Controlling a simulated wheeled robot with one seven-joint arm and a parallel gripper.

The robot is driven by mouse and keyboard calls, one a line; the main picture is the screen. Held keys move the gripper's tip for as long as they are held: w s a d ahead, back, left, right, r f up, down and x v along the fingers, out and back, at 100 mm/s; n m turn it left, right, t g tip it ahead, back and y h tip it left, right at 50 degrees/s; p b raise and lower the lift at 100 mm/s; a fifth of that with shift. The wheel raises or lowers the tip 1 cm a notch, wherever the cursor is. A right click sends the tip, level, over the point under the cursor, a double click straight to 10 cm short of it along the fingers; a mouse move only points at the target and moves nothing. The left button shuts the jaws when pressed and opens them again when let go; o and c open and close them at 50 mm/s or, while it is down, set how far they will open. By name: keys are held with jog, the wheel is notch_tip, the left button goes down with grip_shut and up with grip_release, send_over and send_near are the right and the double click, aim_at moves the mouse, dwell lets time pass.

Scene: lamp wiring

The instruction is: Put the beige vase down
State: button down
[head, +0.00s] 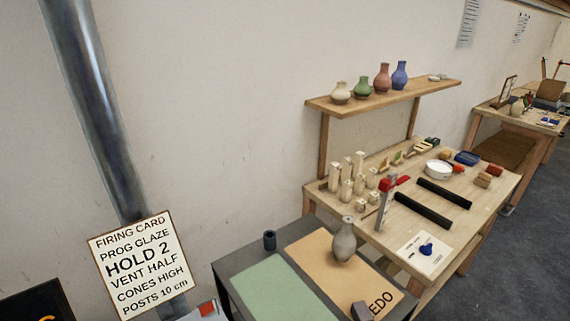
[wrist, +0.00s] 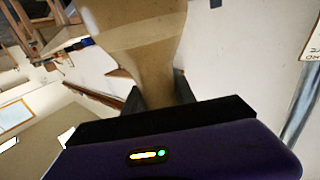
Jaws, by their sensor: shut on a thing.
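A tan-beige vase (wrist: 150,62) fills the upper middle of the wrist view, its narrower part between the fingers of my gripper (wrist: 156,90). The gripper is shut on it. The vase's far end runs out of the frame at the top, and what lies beyond it is hidden. Neither my gripper nor the held vase shows in the head view. There, a grey-beige vase (head: 344,242) stands upright on the tan panel (head: 310,250) of a dark low table. A cream vase (head: 341,93) stands at the left end of the wall shelf (head: 430,89).
The green panel (head: 268,290) beside the tan one is bare. The workbench (head: 450,238) holds pale posts, black bars and a white bowl (head: 438,168). A metal pole (head: 95,100) rises at left.

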jog(key=f+b, duration=0.3)
jog(key=f, duration=0.2)
jog(key=s+f+b, duration=0.1)
jog(key=f+b, duration=0.2)
jog(key=f, duration=0.2)
jog(key=s+f+b, duration=0.1)
jog(key=f+b, duration=0.3)
jog(key=shift+s+a+f, duration=0.1)
jog(key=shift+s+f, duration=0.1)
jog(key=shift+f, duration=0.2)
jog(key=shift+s+a, duration=0.1)
